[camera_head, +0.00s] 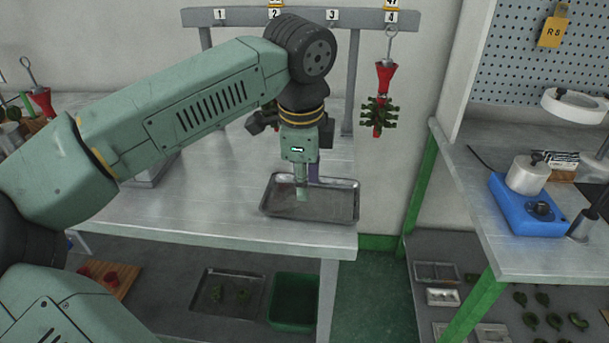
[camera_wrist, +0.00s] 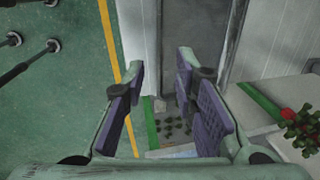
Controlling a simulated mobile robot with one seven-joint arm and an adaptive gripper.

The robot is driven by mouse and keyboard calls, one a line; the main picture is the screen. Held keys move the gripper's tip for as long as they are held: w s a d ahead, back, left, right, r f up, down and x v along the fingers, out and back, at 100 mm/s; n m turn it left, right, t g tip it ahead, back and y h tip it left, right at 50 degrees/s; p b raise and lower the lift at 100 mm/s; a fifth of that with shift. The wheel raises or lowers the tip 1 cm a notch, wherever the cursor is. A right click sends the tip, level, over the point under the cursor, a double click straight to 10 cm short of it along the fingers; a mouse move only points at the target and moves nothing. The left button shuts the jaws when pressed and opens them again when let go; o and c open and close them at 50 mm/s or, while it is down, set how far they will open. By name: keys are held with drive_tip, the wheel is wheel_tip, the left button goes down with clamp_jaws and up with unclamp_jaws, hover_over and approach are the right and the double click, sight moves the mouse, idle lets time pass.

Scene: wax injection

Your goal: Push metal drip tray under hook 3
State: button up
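The metal drip tray (camera_head: 335,214), a shallow grey rectangle, lies flat near the front right corner of the metal table. My gripper (camera_head: 307,188) points down over its left-middle part in the head view; I cannot tell whether it touches. The wrist view shows my gripper (camera_wrist: 162,75) with its two purple-padded fingers apart and nothing held between them. The tray (camera_wrist: 190,35) shows beyond and between them. The hook 3 label (camera_head: 332,15) is on the grey rail at the back. Hook 3 itself is hidden behind my arm.
A red wax tree with green pieces (camera_head: 378,112) hangs at hook 4, right of the table, and also shows in the wrist view (camera_wrist: 302,130). A rail post (camera_head: 352,80) stands behind the tray. A gap separates the right bench (camera_head: 480,190).

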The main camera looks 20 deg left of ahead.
sight(306, 215)
drive_tip(key=f+b, duration=0.1)
drive_tip(key=f, duration=0.2)
drive_tip(key=w+f+b, duration=0.1)
drive_tip(key=f, duration=0.2)
drive_tip(key=f+b, duration=0.1)
drive_tip(key=f, duration=0.2)
drive_tip(key=shift+w+a+f, duration=0.2)
drive_tip(key=shift+w+f, duration=0.1)
drive_tip(key=shift+w, duration=0.05)
drive_tip(key=shift+c, duration=0.2)
clamp_jaws()
